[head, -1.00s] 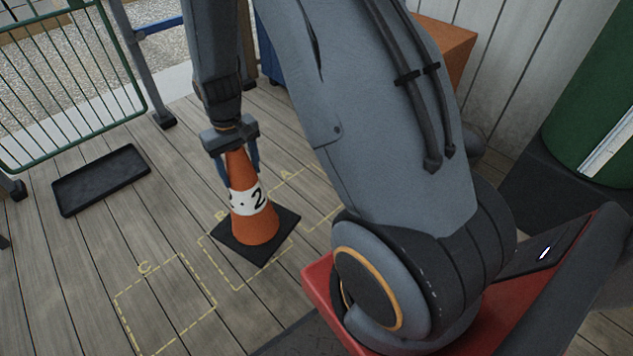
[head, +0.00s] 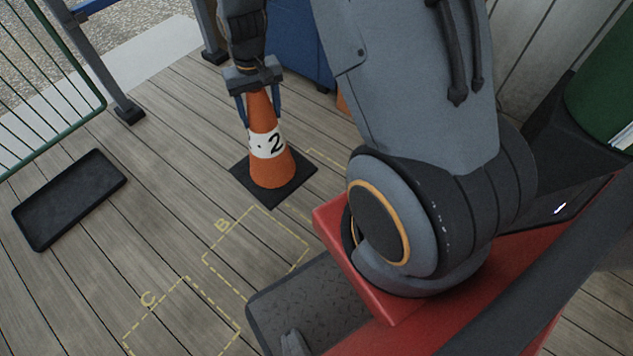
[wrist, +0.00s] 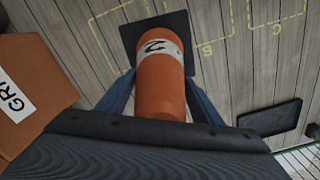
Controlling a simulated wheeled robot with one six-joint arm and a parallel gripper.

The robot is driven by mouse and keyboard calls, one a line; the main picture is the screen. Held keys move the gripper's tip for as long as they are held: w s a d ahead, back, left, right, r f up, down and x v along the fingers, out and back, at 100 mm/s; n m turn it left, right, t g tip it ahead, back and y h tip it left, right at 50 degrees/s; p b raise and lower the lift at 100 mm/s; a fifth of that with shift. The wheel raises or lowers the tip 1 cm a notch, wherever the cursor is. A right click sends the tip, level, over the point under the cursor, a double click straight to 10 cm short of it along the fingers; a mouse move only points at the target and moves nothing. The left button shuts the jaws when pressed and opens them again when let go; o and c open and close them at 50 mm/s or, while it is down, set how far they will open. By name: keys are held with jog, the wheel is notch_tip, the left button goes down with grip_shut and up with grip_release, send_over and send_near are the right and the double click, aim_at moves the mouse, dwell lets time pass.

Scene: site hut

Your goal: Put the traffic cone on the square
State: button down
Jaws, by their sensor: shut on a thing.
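The orange traffic cone (head: 268,174), with a white band marked 2 and a black square base, stands upright in the head view. My gripper (head: 259,105) is shut on its upper part from above. The wrist view shows the cone (wrist: 160,85) between the two blue fingers (wrist: 160,100). Dashed yellow square B (head: 255,207) lies nearer than the cone, with square C (head: 187,279) beyond it to the lower left. Another dashed outline (wrist: 101,45) is partly covered by the cone's base; its letter is hidden. I cannot tell whether the base touches the floor.
A black tray (head: 70,200) lies on the planks at the left, near a green mesh barrier (head: 50,90). A brown box with a label (wrist: 35,75) is close on the left in the wrist view. A blue bin (head: 300,45) stands behind.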

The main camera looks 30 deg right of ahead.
jog(key=s+d+f+m, duration=0.2)
jog(key=d+f+m, duration=0.9)
jog(key=d+m, duration=0.55)
notch_tip(320, 180, down, 9)
jog(key=b, duration=0.3)
jog(key=shift+a+f, duration=0.15)
jog(key=shift+a, duration=0.1)
jog(key=c, duration=0.5)
grip_release()
jog(key=shift+f, duration=0.15)
jog(key=shift+c, duration=0.2)
